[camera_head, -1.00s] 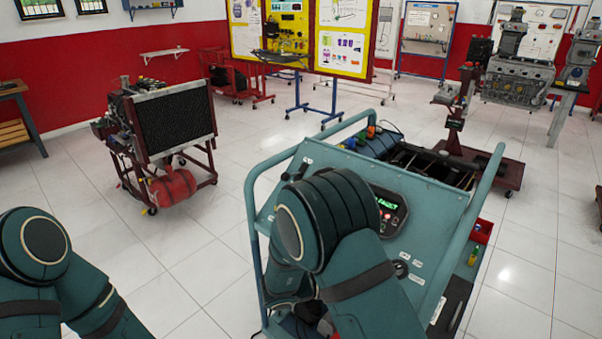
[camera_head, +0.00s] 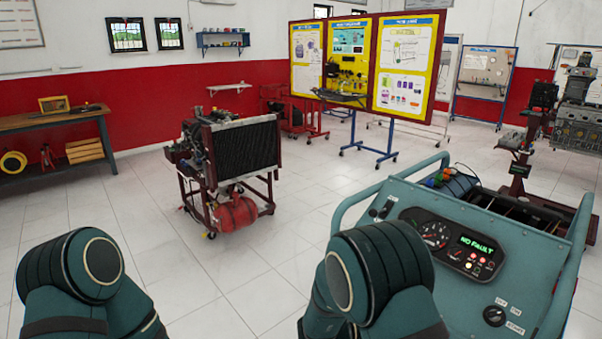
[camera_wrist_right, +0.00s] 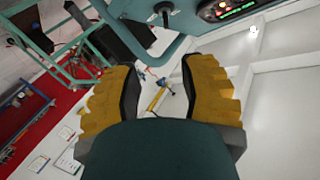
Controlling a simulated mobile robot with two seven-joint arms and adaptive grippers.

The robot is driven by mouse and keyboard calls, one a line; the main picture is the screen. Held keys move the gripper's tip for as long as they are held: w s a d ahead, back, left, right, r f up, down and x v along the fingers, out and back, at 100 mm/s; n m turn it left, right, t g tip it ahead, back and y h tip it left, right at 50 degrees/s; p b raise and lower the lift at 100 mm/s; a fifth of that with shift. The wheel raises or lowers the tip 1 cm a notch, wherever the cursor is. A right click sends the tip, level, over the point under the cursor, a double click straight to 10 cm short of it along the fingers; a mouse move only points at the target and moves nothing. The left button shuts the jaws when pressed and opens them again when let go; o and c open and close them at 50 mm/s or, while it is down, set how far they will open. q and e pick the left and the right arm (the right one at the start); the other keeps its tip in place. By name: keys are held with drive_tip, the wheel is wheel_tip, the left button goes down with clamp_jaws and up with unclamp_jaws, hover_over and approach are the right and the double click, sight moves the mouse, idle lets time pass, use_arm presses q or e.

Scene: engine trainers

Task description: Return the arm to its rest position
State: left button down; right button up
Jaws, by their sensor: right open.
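My right arm (camera_head: 375,275) shows in the head view as dark teal links, bent in front of the left side of the trainer console; its gripper is out of that view. In the right wrist view my right gripper (camera_wrist_right: 160,95) is open, with two yellow-padded fingers apart and nothing between them. My left arm (camera_head: 85,275) shows at the lower left of the head view; its gripper is not visible. The teal engine trainer console (camera_head: 425,285) stands at the right, its display reading "NO FAULT". The console edge also shows at the top of the wrist view (camera_wrist_right: 185,22).
A radiator engine stand (camera_head: 240,150) with a red tank stands mid-floor. A wooden workbench (camera_head: 50,122) is at the left wall. Yellow display boards (camera_head: 405,70) stand at the back.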

wheel_tip(320, 180, down, 14)
drive_tip(key=a+f+n+t+y, duration=0.15)
drive_tip(key=n+t+y, duration=0.35)
drive_tip(key=n+y, duration=0.55)
drive_tip(key=s+a+f+n+g+y, duration=0.2)
drive_tip(key=s+a+n+y, duration=0.2)
drive_tip(key=s, duration=0.4)
drive_tip(key=s+a+f+n+g+y, duration=0.1)
drive_tip(key=s+a+n+g+y, duration=0.2)
drive_tip(key=s+a+n+y, duration=0.2)
drive_tip(key=s+a+n, duration=0.1)
drive_tip(key=s, duration=0.1)
drive_tip(key=shift+s+a+f+g, duration=0.3)
drive_tip(key=shift+s+a+f, duration=0.05)
drive_tip(key=shift+s+f, duration=0.05)
drive_tip(key=shift+d, duration=0.1)
